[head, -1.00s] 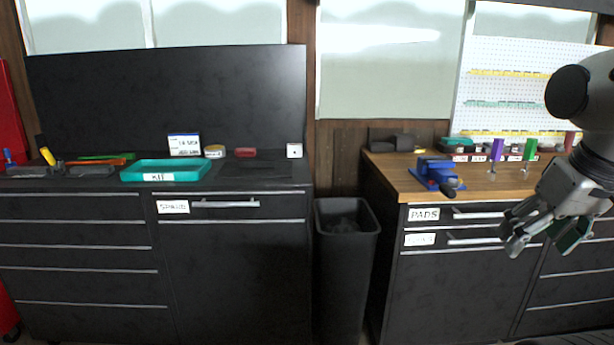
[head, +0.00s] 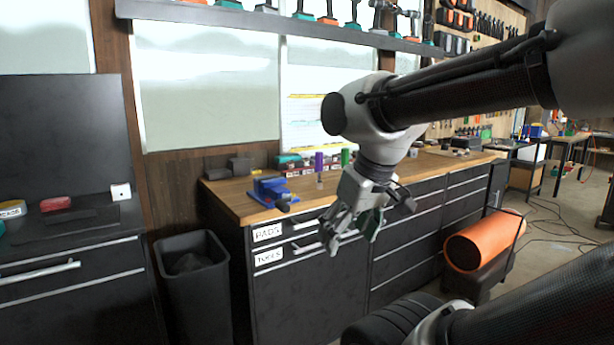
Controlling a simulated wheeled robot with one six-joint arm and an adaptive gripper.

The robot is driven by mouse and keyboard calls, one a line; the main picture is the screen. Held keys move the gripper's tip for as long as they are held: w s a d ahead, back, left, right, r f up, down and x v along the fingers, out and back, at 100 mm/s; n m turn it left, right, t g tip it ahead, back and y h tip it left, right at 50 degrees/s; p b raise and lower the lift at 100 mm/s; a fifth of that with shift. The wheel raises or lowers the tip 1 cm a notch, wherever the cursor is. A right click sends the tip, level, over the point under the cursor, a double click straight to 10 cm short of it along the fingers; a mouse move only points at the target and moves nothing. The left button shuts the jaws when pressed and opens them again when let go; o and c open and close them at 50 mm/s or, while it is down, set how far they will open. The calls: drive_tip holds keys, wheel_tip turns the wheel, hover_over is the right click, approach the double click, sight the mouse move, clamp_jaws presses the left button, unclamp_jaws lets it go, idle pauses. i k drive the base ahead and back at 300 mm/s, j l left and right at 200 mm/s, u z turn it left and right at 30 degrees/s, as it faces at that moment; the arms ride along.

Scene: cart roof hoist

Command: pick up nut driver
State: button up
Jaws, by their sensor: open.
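Two upright tools with coloured handles stand on the wooden benchtop (head: 232,200) in the head view: a purple-handled driver (head: 319,161) and a green-handled driver (head: 345,157) partly hidden by my arm. I cannot tell from here which one is the nut driver. My gripper (head: 352,238) is open and empty, its fingers pointing down. In the picture it hangs in front of the black drawers, below and to the right of the purple driver, apart from both handles.
A blue vise (head: 270,189) sits on the bench's left part, with labelled small bins (head: 295,167) behind. A black bin (head: 193,290) stands left of the bench. An orange roll (head: 486,240) lies to the right. A tool shelf (head: 270,18) hangs above.

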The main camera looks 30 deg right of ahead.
sight(320, 156)
drive_tip(key=i+l+z, duration=0.1)
drive_tip(key=i+z, duration=0.35)
drive_tip(key=i, duration=0.45)
